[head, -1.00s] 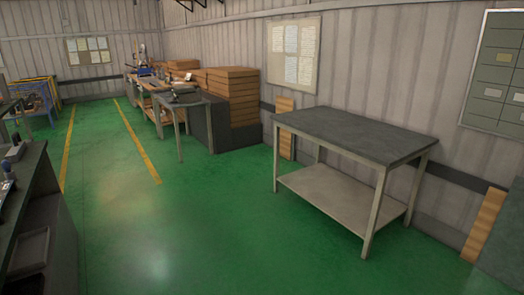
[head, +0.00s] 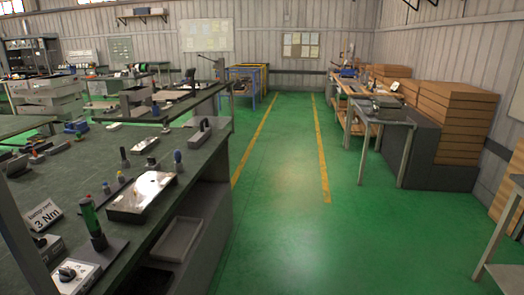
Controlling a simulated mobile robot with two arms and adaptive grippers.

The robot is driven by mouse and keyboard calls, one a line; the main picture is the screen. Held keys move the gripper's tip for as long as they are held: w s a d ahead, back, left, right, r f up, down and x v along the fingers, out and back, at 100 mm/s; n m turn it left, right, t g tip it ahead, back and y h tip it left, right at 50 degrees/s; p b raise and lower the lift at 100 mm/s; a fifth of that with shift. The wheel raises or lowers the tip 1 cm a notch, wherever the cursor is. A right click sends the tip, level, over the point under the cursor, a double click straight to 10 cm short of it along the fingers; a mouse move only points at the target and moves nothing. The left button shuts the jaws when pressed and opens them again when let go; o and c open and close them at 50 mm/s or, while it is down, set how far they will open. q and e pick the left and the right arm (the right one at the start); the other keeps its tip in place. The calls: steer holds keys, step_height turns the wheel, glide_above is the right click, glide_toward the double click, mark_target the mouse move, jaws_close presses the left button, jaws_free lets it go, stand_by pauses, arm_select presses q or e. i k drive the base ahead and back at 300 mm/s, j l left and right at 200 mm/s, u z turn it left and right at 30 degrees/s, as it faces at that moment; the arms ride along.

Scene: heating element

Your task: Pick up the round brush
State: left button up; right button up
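I cannot make out a round brush for certain among the small things in the head view. Several tools stand on the dark workbench (head: 150,235) at the left. A green-handled tool (head: 89,214) stands upright near its front edge. A blue-tipped tool (head: 178,158) and a dark-handled tool (head: 124,158) stand upright farther back. Neither of my grippers is in view.
A metal plate box (head: 142,195) and a "3 Nm" sign (head: 43,216) are on the workbench. A grey table (head: 385,112) and stacked brown boxes (head: 455,125) stand at the right. The green floor (head: 285,240) between yellow lines is clear.

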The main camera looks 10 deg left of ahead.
mark_target(122, 150)
steer(key=i+u, duration=0.15)
steer(key=i, duration=0.75)
steer(key=i+l+u, duration=0.15)
steer(key=i, duration=0.75)
